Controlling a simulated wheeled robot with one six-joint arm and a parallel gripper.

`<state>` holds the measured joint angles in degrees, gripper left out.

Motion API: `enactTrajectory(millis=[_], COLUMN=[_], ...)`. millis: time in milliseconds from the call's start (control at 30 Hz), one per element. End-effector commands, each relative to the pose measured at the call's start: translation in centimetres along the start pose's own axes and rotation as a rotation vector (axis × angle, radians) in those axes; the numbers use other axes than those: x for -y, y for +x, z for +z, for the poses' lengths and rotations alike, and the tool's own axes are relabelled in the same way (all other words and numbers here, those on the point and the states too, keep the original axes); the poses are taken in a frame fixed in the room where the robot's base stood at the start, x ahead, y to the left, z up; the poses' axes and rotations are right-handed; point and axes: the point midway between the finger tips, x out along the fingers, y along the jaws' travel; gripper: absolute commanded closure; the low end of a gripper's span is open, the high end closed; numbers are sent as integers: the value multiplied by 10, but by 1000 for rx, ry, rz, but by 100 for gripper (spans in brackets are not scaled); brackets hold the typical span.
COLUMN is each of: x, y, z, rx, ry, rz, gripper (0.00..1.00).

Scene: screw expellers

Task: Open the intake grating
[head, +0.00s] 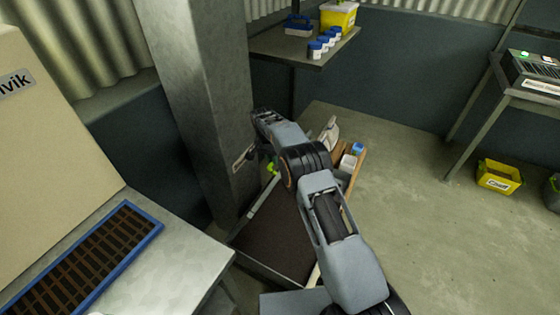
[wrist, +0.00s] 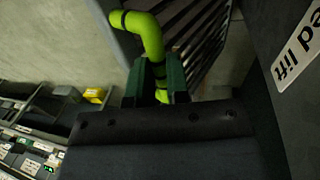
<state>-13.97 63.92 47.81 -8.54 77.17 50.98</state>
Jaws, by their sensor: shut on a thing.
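A lime-green bent handle (wrist: 150,38) with black bands runs between the two dark green fingers of my gripper (wrist: 157,85). My gripper is shut on it. Dark parallel bars of the intake grating (wrist: 205,35) show behind the handle in the wrist view. In the head view, a bit of the lime handle (head: 272,168) shows beside my wrist, and my arm hides most of my gripper. A pale bar (head: 264,197), which looks like the grating's edge, slopes up from a framed dark brown opening (head: 275,240) toward the handle. How far the grating is tilted is hard to tell.
A grey column (head: 205,95) stands close left of my gripper; a label reading "ed lift" (wrist: 297,45) shows beside it in the wrist view. A wooden tray (head: 352,175) with containers lies behind my arm. A blue-framed grid (head: 85,262) is at lower left. Open floor (head: 430,220) lies right.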

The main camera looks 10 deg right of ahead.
Motion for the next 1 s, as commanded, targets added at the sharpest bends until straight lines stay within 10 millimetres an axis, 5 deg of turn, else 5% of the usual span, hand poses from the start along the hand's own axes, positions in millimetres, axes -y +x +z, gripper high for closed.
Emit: enactTrajectory(millis=[467,500,733,1000], x=[5,5,2,1], y=[11,11,8,5], z=[5,5,2,0], rx=[17,17,14,10], ry=[-4,-4,1,2], rz=[8,8,7,6], gripper=[100,82,60,58])
